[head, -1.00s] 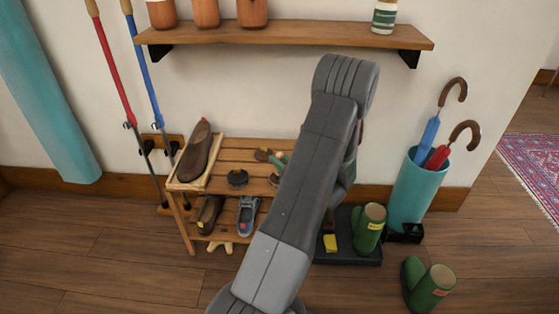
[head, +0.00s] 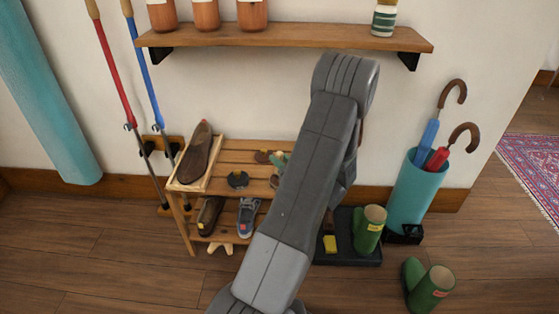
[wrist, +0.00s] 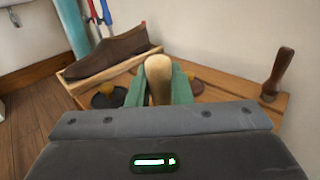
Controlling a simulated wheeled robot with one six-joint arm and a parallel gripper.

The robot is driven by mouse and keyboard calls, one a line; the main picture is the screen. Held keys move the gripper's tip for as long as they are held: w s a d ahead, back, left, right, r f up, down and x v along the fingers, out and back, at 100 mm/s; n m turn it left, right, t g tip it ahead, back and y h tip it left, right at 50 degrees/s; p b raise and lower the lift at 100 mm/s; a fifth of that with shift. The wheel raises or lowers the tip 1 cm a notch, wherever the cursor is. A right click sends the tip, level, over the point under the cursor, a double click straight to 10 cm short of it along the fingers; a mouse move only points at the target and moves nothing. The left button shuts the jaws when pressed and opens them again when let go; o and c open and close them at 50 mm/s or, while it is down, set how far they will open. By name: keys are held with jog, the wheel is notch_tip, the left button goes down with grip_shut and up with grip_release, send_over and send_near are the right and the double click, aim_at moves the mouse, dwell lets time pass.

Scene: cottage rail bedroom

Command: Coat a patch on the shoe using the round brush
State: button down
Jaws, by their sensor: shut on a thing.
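A brown shoe (head: 198,153) lies in a shallow wooden tray (head: 176,186) at the left end of the rack's top; it also shows at the upper left of the wrist view (wrist: 112,53). My gripper (wrist: 159,88) has green fingers, shut on the pale, rounded wooden handle of the round brush (wrist: 158,72). The brush's bristle end is hidden. The fingers are apart from the shoe, to its right. In the head view my arm hides most of the gripper; only a bit of green (head: 279,160) shows above the rack.
A dark round tin (head: 238,180) sits on the slatted rack (head: 236,146); another dark round thing (wrist: 195,86) is right of the fingers. A brown-handled brush (wrist: 279,72) stands at the right. Lower-shelf shoes (head: 248,216), green boots (head: 369,228) and an umbrella stand (head: 417,190) are nearby.

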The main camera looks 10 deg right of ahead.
jog(key=shift+r+p, duration=1.7)
jog(key=shift+r, duration=1.2)
jog(key=w+a+r+m+t+h, duration=0.1)
jog(key=w+a+r+m+h, duration=0.15)
jog(key=a, duration=1.45)
notch_tip(320, 180, up, 28)
jog(key=h+p, duration=0.1)
jog(key=p, duration=2.6)
jog(key=shift+w+d, duration=0.3)
